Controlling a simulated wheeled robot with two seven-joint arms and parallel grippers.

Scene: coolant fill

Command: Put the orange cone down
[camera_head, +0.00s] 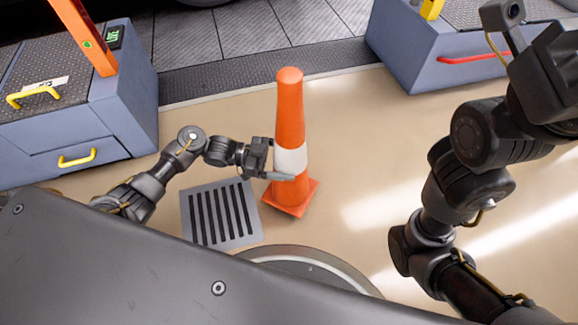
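The orange cone (289,110) stands upright in the middle of the view, with a white band (290,160) and a square orange base (291,197). My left gripper (284,163) reaches it from the left at the white band. One finger shows across the front of the cone's lower body; the other is mostly hidden by the cone. The gripper appears shut on the cone. I cannot tell for sure whether the base touches the floor. My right arm rises along the right side, and its fingers do not show.
A grey slotted drain grate (220,213) lies in the floor just left of the cone. Blue-grey cabinets stand at the left (127,95) and upper right (411,57). Beige floor (350,150) is clear right of the cone. A round, light-rimmed shape (310,267) shows below.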

